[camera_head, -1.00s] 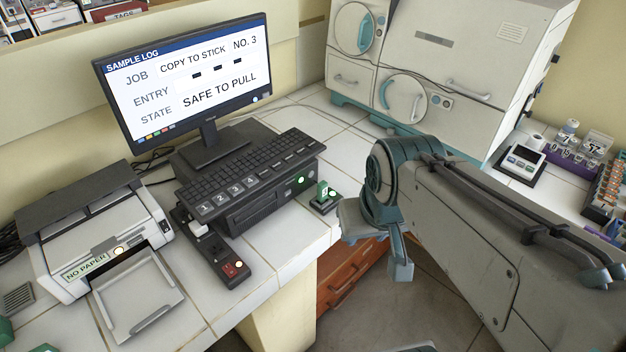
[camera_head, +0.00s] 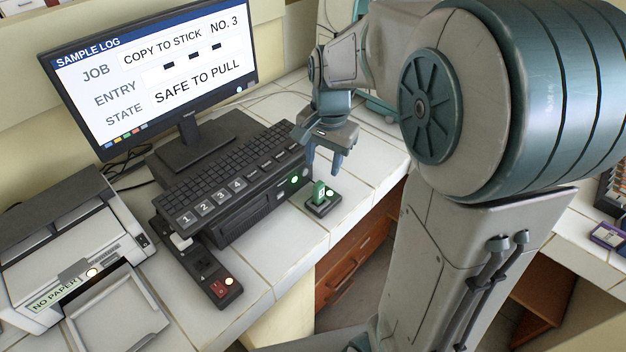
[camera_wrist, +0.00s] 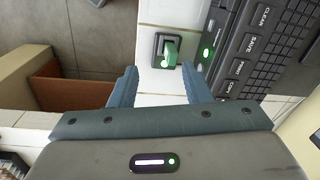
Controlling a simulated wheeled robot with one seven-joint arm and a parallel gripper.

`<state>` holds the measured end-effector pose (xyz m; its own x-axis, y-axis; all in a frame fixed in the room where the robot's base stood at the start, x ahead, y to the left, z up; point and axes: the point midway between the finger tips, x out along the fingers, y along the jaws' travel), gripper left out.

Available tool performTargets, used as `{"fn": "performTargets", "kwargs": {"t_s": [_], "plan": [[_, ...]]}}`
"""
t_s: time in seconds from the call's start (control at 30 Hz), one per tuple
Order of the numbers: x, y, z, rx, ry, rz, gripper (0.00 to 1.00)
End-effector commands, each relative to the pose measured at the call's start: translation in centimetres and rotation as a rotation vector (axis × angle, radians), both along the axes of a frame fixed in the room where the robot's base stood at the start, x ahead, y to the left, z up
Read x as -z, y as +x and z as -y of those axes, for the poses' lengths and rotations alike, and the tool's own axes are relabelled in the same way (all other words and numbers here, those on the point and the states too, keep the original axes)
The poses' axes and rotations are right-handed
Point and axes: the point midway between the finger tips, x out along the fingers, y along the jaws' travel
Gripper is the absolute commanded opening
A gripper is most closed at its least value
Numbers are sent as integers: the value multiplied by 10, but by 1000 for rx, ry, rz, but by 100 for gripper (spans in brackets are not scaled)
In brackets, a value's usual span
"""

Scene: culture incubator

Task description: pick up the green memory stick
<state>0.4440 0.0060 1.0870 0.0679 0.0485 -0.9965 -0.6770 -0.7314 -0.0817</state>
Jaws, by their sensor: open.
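The green memory stick (camera_head: 319,192) stands upright in a small dark dock (camera_head: 324,209) on the white tiled bench, to the right of the black computer unit. A light on the dock glows beside it. The stick also shows in the wrist view (camera_wrist: 170,50), just beyond and between the fingertips. My gripper (camera_head: 324,164) is open and empty, pointing down above and behind the stick in the head view. In the wrist view its two blue fingers (camera_wrist: 161,80) are spread apart, with the stick not between them.
A keyboard (camera_head: 228,172) and computer unit (camera_head: 262,200) stand close left of the dock. The monitor (camera_head: 155,70) reads "SAFE TO PULL". The bench edge is near the dock, with red-brown drawers (camera_head: 350,262) below.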

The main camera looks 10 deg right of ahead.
Motion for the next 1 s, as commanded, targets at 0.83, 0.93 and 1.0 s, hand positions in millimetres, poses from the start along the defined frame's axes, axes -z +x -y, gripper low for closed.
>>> {"fn": "performTargets", "kwargs": {"t_s": [0.83, 0.93, 1.0], "plan": [[116, 47, -5, 236, -42, -77, 44], [123, 47, -5, 236, -41, -75, 44], [126, 48, -5, 235, -41, -75, 44]]}}
